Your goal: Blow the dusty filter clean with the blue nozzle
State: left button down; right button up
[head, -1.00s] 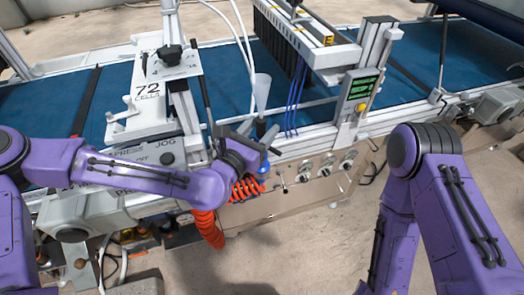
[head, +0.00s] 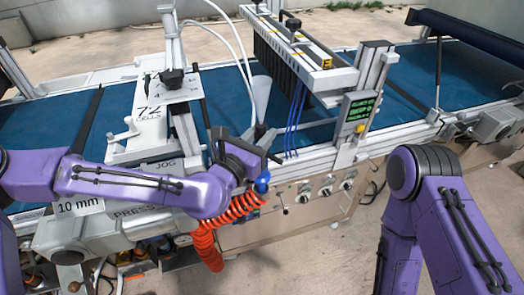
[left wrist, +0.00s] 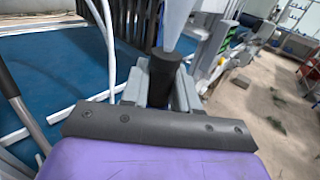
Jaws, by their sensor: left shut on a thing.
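My left gripper (head: 268,150) is shut at the front edge of the seeder. A blue part (head: 263,183), which I take for the blue nozzle, shows just below it, beside the coiled orange hose (head: 207,240). In the left wrist view a black cylinder (left wrist: 163,75) stands between the grey fingers of my left gripper (left wrist: 160,92). A pale cone (head: 261,97) rises from the black piece and widens upward; it also shows in the left wrist view (left wrist: 177,25). I cannot make out the dusty filter. My right gripper is not in view.
The blue belt (head: 225,85) runs behind the gripper. A frame with a row of black tubes (head: 275,45) and a green display (head: 362,104) stand to the right. A white "72 cells" plate (head: 145,110) is left. Knobs (head: 326,193) line the front panel.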

aim_at(261, 124)
pick_arm(q)
notch_tip(261, 124, up, 6)
jog(key=shift+r+p, duration=0.1)
jog(key=shift+p, duration=0.25)
notch_tip(261, 124, up, 8)
jog(key=p, duration=0.6)
